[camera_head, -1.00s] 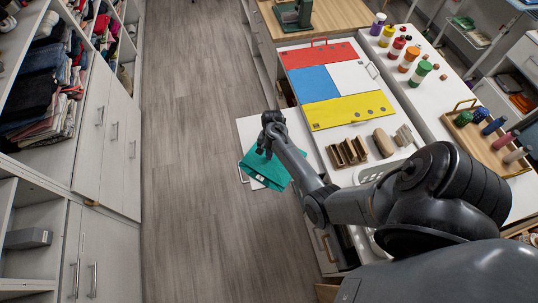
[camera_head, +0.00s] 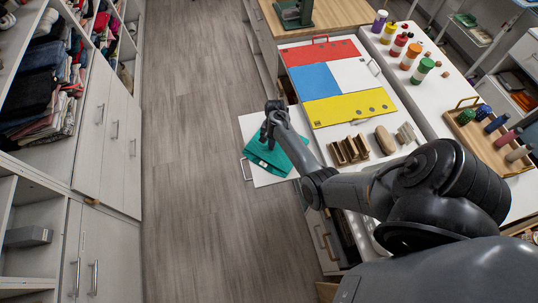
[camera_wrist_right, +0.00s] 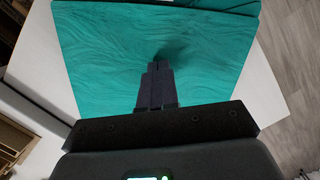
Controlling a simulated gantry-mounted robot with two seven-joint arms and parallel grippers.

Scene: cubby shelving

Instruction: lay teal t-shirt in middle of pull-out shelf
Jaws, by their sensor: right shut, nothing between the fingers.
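The teal t-shirt (camera_head: 272,160) lies folded and fairly flat on the white pull-out shelf (camera_head: 250,124), with bare shelf around parts of it. In the right wrist view the t-shirt (camera_wrist_right: 105,60) fills most of the upper middle, and the white shelf (camera_wrist_right: 38,75) shows beside it. My right gripper (camera_head: 265,141) is over the t-shirt. In the wrist view its fingers (camera_wrist_right: 158,68) are shut and empty, pointing at the cloth near a shallow dark dent. I cannot tell whether the tips touch the cloth. My left gripper is not in view.
The counter right of the shelf holds coloured panels (camera_head: 325,80), wooden blocks (camera_head: 348,150) and bottles (camera_head: 410,57). A wooden tray (camera_head: 515,165) is farther right. Clothes-filled cubbies (camera_head: 35,90) stand at the left. The floor (camera_head: 190,180) between is clear.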

